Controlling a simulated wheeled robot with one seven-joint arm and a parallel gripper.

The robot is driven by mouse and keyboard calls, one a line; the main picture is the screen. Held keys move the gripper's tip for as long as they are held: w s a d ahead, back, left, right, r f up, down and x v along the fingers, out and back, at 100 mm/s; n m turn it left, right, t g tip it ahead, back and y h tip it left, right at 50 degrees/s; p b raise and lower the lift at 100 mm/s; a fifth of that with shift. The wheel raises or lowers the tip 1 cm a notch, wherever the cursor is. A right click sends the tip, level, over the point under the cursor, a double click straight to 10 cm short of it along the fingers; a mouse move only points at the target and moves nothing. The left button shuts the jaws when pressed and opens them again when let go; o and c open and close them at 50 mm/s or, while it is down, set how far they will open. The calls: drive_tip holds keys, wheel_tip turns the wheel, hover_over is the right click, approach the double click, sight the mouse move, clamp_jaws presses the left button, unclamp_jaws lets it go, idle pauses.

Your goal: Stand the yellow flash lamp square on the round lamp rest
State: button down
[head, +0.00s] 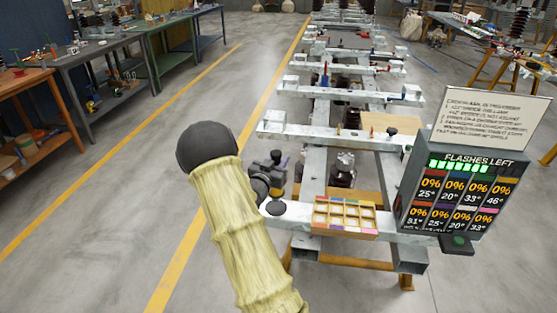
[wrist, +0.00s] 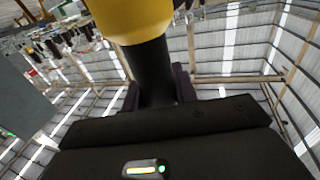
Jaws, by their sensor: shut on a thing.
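The yellow flash lamp (wrist: 135,18) fills the top of the wrist view, with a yellow head and a black handle (wrist: 152,70). My gripper (wrist: 157,92) is shut on the black handle, one dark finger on each side. In the head view my gripper (head: 272,180) is at the left side of the near end of the frame; little of the lamp can be made out there. A dark round disc (head: 276,208), which looks like the round lamp rest, lies on the near crossbeam, just below my gripper in the picture. Its top looks bare.
A divided tray (head: 345,232) of coloured pieces sits right of the disc. A display box (head: 455,195) reading "FLASHES LEFT" stands at the right, with a green button (head: 458,240) below. Crossbeams with small parts (head: 340,133) run behind. Open floor lies to the left.

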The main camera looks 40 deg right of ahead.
drive_tip(key=shift+f, duration=1.85)
drive_tip(key=c, duration=1.1)
unclamp_jaws()
drive_tip(key=shift+f, duration=0.1)
drive_tip(key=shift+a, duration=0.2)
drive_tip(key=b+v, duration=0.1)
drive_tip(key=v, duration=1)
drive_tip(key=shift+s+a, duration=0.25)
drive_tip(key=shift+s, duration=0.1)
